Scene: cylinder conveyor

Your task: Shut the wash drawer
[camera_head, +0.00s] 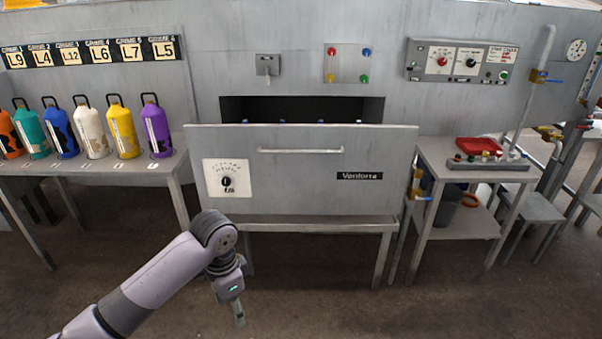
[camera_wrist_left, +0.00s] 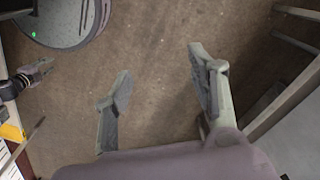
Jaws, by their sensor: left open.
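The wash drawer (camera_head: 290,191) is a wide grey metal front with a horizontal bar handle (camera_head: 300,151), a white dial plate and a "Ventorra"-like label. It stands out from the machine, with a dark opening (camera_head: 300,108) behind its top edge. Small blue bits show just over that edge. My left gripper (camera_head: 238,318) hangs low in front of the drawer's lower left, pointing down and apart from it. In the left wrist view, its two fingers (camera_wrist_left: 160,95) are spread with only brown floor between them. My right gripper is not seen in the head view.
Several coloured cylinders (camera_head: 91,133) stand on a left side table (camera_head: 178,186). A right side table (camera_head: 445,172) holds a red tray (camera_head: 478,146). A panel with coloured buttons (camera_head: 348,63) and a control box (camera_head: 462,62) are on the wall. Floor in front of the drawer is clear.

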